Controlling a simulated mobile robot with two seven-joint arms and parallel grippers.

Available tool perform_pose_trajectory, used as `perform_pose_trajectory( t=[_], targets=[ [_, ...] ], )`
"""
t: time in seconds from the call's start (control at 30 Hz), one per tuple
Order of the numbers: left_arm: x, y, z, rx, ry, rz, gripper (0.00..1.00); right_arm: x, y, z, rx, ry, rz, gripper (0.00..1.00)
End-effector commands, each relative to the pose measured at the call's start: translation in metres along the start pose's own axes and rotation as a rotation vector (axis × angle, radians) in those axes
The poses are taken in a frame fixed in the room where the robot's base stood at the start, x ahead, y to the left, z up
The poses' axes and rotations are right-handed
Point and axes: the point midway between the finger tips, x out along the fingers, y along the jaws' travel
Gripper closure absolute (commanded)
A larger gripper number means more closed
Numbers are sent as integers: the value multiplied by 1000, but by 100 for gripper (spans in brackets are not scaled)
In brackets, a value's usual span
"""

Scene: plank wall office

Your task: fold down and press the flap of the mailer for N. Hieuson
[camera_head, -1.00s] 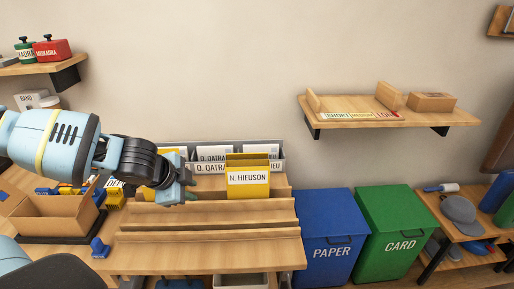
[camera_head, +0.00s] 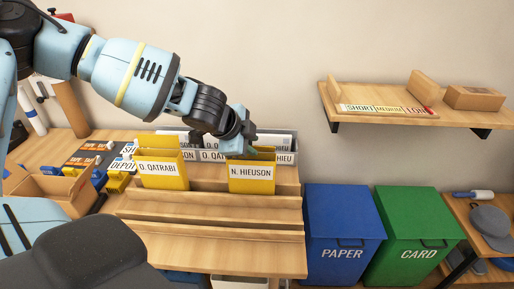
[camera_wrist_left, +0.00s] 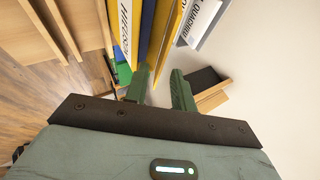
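The yellow mailer with the white label "N. HIEUSON" (camera_head: 251,174) stands upright in the wooden rack on the table. Its yellow top edge shows right of my gripper; the rest of the top is hidden behind it. My left gripper (camera_head: 237,148) is over the mailer's upper left part, fingers pointing down. In the left wrist view, its two green fingers (camera_wrist_left: 161,92) are apart, with nothing clearly held between them. The yellow mailer (camera_wrist_left: 131,30) is just beyond the fingertips there; I cannot tell whether they touch. My right gripper is not in view.
Another yellow mailer, "O. QATRABI" (camera_head: 161,170), stands to the left in the rack. A grey sorter (camera_head: 280,141) with labelled slots is behind. An open cardboard box (camera_head: 62,188) is left. A blue PAPER bin (camera_head: 342,225) and green CARD bin (camera_head: 418,225) stand right.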

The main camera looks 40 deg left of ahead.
Motion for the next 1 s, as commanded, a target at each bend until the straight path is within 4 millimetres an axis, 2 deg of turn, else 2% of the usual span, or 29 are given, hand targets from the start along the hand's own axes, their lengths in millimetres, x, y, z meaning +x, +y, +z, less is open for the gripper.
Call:
perform_pose_trajectory(
  t=[0.03,0.2,0.57,0.6,0.8,1.0],
  targets=[
    [10,2,1,2,-3,4,75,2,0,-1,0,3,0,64],
    [26,1,1,1,-2,1,75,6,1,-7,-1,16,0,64],
    [31,-1,0,1,1,-2,75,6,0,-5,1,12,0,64],
    [31,-1,0,1,0,-2,76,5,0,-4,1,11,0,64],
    [31,0,0,1,0,-1,100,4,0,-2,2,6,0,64],
    [31,0,0,1,0,-2,100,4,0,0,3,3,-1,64]
  ],
)
